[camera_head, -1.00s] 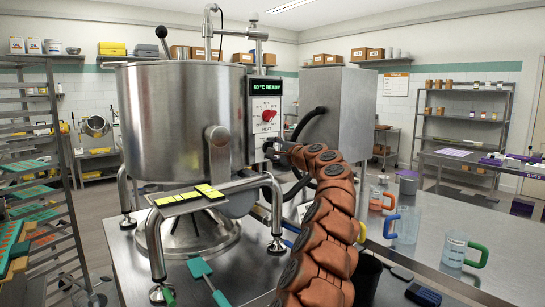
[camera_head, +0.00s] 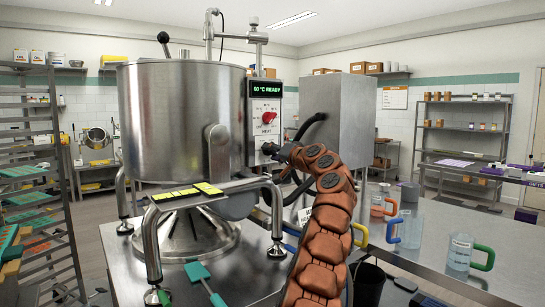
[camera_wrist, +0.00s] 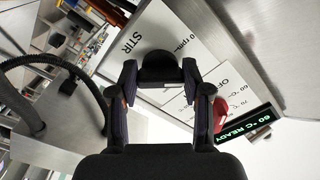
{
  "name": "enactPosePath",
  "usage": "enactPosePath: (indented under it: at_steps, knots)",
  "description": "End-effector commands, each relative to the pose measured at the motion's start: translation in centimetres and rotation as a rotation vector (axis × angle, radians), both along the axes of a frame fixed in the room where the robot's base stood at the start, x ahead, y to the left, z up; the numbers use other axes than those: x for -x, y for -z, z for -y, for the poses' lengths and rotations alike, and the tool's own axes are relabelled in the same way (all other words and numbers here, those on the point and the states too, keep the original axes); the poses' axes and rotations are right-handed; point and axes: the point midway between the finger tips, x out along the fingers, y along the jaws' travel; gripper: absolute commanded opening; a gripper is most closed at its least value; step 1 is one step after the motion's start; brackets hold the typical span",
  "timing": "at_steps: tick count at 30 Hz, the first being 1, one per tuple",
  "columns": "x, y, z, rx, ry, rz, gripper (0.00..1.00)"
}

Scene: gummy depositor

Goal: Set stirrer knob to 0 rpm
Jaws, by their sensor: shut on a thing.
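The black round stirrer knob (camera_wrist: 159,68) sits on the white control panel (camera_wrist: 190,45), between the labels "STIR" and "0 rpm" in the wrist view. My gripper (camera_wrist: 160,75) has one finger on each side of it and is shut on it. Any pointer mark on the knob is not visible, so I cannot tell its setting. In the head view my gripper (camera_head: 277,152) is at the lower part of the panel, under the red heat knob (camera_head: 269,118), and the stirrer knob is mostly hidden. The green display (camera_head: 267,87) reads "60 °C READY".
The steel kettle (camera_head: 175,110) stands left of the panel on a legged frame. Jugs (camera_head: 459,251) stand on the steel table at the right. A tray rack (camera_head: 55,190) is at the far left.

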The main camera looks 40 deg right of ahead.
Motion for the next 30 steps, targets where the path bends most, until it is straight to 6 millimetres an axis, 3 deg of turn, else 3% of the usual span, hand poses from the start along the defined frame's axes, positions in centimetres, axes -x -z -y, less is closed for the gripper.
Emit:
enactPosePath:
  at_steps: [18, 30]
  knots:
    - [-0.1, 0.47, 0.27, 0.561, -0.004, -0.019, 0.13]
    - [-0.06, 0.26, 0.26, 0.77, -0.003, -0.019, 0.13]
